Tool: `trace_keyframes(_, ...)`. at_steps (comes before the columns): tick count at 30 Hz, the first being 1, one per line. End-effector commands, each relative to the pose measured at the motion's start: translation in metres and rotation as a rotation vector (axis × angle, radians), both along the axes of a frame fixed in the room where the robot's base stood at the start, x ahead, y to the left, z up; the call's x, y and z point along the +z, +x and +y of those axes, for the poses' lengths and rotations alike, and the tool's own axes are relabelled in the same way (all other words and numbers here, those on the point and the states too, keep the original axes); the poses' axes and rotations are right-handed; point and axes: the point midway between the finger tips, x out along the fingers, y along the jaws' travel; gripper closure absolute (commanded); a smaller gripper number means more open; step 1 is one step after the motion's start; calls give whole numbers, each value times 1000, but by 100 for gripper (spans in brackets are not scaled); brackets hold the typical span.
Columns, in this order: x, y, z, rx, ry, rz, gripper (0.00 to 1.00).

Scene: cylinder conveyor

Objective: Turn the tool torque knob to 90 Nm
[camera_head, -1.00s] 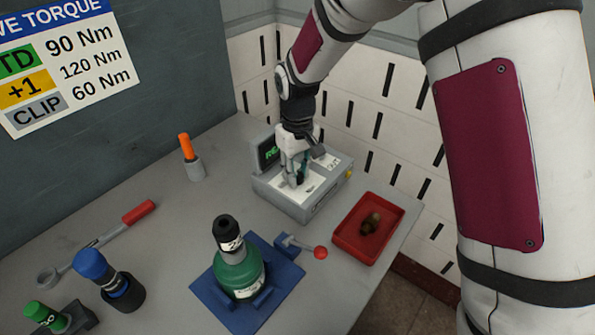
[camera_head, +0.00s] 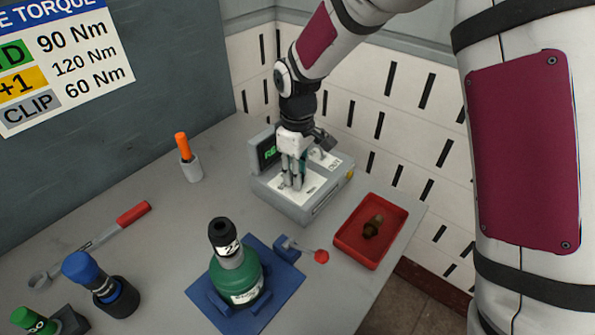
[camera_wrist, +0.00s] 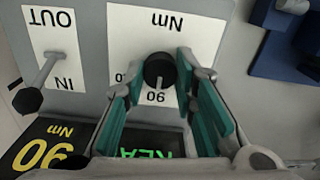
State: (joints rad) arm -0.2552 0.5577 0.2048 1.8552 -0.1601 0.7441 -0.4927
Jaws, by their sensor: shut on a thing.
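The grey tool box (camera_head: 325,203) stands at the back of the bench, with white label plates on top. Its black round torque knob (camera_wrist: 158,70) shows in the wrist view on a plate marked "Nm", with "90" printed beside it and other numbers partly hidden. My gripper (camera_head: 293,183) reaches down onto the box, and its two teal-lined fingers are shut on the knob from both sides. The box's display (camera_wrist: 45,150) shows "90 Nm" in yellow and part of a green word.
A lever (camera_wrist: 40,82) stands between IN and OUT on the box. A red tray (camera_head: 345,245) with a brown part is to the right. A green cylinder (camera_head: 240,275) sits on a blue fixture in front. A wall sign (camera_head: 60,65) lists torques, including 90 Nm.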

Motion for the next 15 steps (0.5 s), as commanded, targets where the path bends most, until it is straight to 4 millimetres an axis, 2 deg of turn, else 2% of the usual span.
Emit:
trace_keyframes(7, 0, 0, 1, 0, 1, 0, 100)
trace_keyframes(8, 0, 0, 1, 0, 1, 0, 70)
trace_keyframes(10, 0, 0, 1, 0, 1, 0, 54)
trace_keyframes(15, 0, 0, 0, -1, 1, 1, 54)
